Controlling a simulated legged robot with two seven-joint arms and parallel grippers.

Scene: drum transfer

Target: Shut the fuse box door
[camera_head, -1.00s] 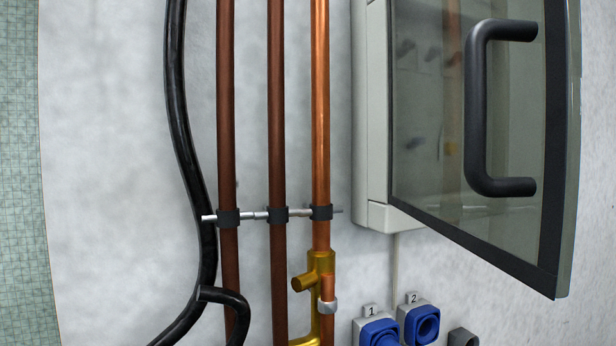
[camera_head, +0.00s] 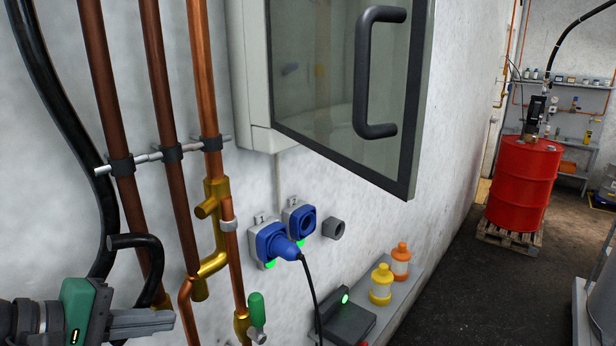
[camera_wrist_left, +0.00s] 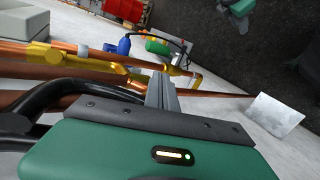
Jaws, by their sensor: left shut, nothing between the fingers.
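The fuse box (camera_head: 257,84) is a pale grey case on the wall in the head view. Its glass door (camera_head: 325,84) has a dark frame and stands open, its right edge swung out from the wall. A black bar handle (camera_head: 364,72) is on the door near that edge. My left gripper (camera_head: 172,319) is at the lower left, shut and empty, below and left of the door and apart from it. Its fingers also show in the left wrist view (camera_wrist_left: 162,92). A green part at that view's top edge looks like my right gripper (camera_wrist_left: 238,8); its jaws cannot be made out.
Blue sockets (camera_head: 268,243), one with a plug and cable, sit below the door. A shelf holds yellow (camera_head: 381,284) and orange bottles. A red drum (camera_head: 522,185) stands far right.

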